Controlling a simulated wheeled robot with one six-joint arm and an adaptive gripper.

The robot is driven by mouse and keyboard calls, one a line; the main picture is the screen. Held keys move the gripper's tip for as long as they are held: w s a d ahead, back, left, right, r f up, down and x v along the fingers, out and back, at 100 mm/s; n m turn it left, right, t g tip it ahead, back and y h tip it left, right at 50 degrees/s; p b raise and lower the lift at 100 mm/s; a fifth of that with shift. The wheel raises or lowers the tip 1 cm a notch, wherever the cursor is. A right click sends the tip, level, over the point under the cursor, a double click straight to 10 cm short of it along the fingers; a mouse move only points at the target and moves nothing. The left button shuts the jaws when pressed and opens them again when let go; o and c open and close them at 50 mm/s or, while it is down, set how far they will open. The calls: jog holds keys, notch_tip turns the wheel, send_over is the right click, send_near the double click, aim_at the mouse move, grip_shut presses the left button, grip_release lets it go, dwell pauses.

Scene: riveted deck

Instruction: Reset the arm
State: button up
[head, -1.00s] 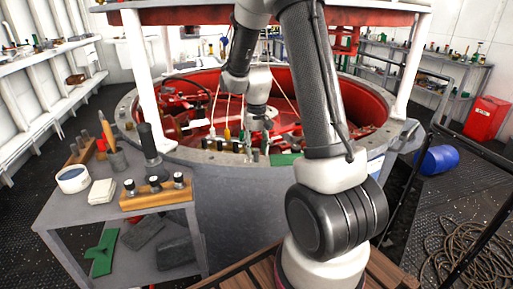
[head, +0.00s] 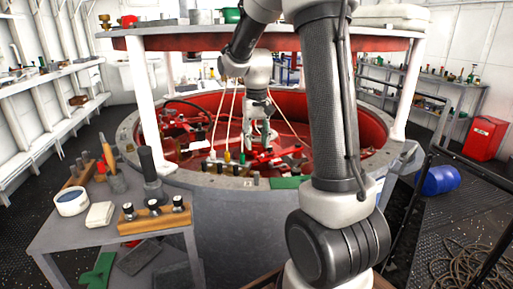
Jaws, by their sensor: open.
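My arm rises from the lower right of the head view and bends over at the top. My gripper (head: 262,138) hangs down over the open round red well (head: 345,112), near the middle of the picture. It looks small and partly blurred against the red machinery. Its fingers are apart, and I see nothing held between them.
The well's grey rim (head: 225,180) carries several small bottles and a green block (head: 289,182). White posts (head: 146,98) hold up a round shelf (head: 185,38). A grey side table (head: 75,228) stands left. A blue barrel (head: 440,180) lies right.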

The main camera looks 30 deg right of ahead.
dwell(0.4)
jog(key=s+a+r+n+t, duration=0.1)
jog(key=s+r, duration=0.3)
jog(key=s, duration=0.8)
jog(key=s+a+r+n+t, duration=0.2)
jog(key=s+a+r+t, duration=0.1)
jog(key=s, duration=0.8)
notch_tip(320, 180, up, 2)
jog(key=shift+s+a+r, duration=0.1)
jog(key=shift+s+a, duration=0.25)
jog(key=shift+a, duration=0.2)
